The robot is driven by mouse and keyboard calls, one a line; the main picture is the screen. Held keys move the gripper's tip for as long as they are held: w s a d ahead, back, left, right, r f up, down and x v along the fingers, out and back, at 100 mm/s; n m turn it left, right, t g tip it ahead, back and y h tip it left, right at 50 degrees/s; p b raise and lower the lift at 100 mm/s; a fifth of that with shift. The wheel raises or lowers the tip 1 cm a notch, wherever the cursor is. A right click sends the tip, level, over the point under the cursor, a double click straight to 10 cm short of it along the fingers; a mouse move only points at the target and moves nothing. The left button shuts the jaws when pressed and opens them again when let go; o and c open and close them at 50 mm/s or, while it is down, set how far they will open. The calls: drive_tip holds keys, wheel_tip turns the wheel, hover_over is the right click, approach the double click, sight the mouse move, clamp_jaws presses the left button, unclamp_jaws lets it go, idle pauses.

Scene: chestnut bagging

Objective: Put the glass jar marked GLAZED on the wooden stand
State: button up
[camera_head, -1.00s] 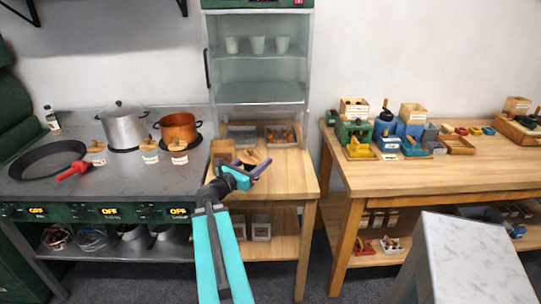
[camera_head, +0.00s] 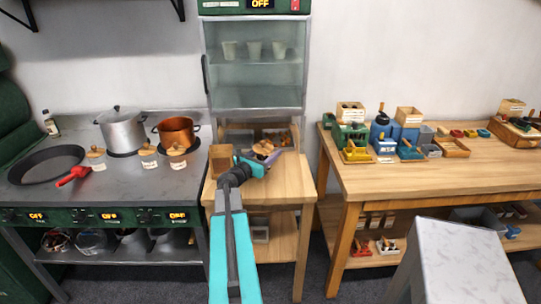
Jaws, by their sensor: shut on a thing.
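Three similar glass jars with wooden lids and white labels stand on the stove counter: a left one (camera_head: 97,162), a middle one (camera_head: 149,162) and a right one (camera_head: 178,162). Their lettering is too small to read. I cannot tell which thing is the wooden stand.
A wooden box (camera_head: 221,161) stands close left of my gripper. A glass-fronted cabinet (camera_head: 256,70) rises behind, with brown items below it. A pot (camera_head: 122,132), a copper pot (camera_head: 177,131) and a pan (camera_head: 46,164) are on the stove. The small table's front right is clear.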

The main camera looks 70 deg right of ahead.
drive_tip(key=shift+x, duration=0.8)
drive_tip(key=shift+w+f, duration=0.1)
drive_tip(key=shift+f, duration=0.05)
drive_tip(key=shift+f+p, duration=0.65)
drive_tip(key=shift+f, duration=0.95)
drive_tip(key=shift+f, duration=0.15)
drive_tip(key=o, duration=1.3)
drive_tip(key=shift+o, duration=0.2)
